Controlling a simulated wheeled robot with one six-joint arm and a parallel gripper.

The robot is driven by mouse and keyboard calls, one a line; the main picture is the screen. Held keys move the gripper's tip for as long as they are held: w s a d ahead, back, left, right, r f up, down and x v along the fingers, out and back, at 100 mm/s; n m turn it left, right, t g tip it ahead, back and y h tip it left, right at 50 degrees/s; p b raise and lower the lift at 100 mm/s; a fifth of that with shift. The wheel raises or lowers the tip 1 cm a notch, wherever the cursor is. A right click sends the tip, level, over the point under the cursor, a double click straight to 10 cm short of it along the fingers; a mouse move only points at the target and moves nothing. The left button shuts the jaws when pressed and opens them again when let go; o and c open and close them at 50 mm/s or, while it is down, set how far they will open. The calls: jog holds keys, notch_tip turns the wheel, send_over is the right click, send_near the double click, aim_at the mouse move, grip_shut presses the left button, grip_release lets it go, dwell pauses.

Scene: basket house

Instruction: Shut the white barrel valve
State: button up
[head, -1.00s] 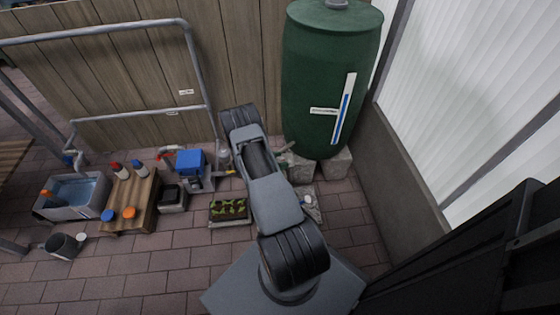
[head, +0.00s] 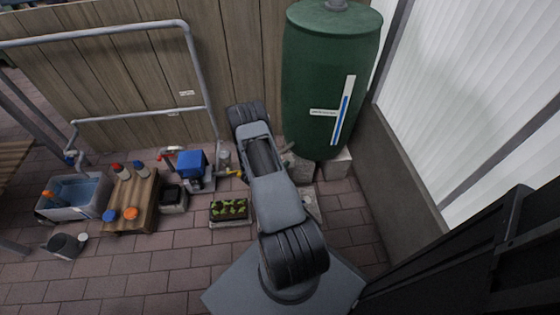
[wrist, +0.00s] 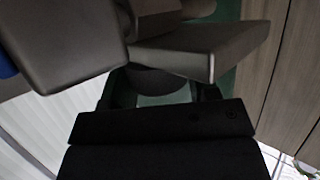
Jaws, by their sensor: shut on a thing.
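The green barrel (head: 325,85) stands upright at the back right, with a white and blue level strip on its front. The white barrel valve is not clearly visible; my arm covers the area at the barrel's lower left. My gripper (head: 287,150) is at the barrel's lower left edge, mostly hidden behind my arm. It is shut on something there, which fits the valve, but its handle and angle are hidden. In the wrist view, large grey and black parts fill the picture close up, with the green barrel (wrist: 165,84) behind them.
Concrete blocks (head: 334,166) support the barrel. A blue pump (head: 192,163), a seedling tray (head: 229,208), a wooden crate (head: 132,205) with bottles and a tub of water (head: 74,194) stand to the left. A wooden fence (head: 150,60) and a low wall (head: 405,165) bound the space.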

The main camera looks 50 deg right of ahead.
jog(key=n+t+y, duration=0.1)
jog(key=n+t, duration=0.2)
jog(key=t, duration=0.1)
jog(key=shift+s+n, duration=0.1)
jog(key=shift+n, duration=0.2)
jog(key=n+t+y+b, duration=0.1)
jog(key=n+t+y, duration=0.1)
jog(key=n+t, duration=0.1)
jog(key=shift+d+n+t, duration=0.1)
jog(key=shift+n+t, duration=0.2)
jog(key=n+t+y+b, duration=0.2)
jog(key=n+t+y, duration=0.2)
jog(key=n+y, duration=0.1)
jog(key=shift+n+y, duration=0.7)
jog(key=o, duration=0.9)
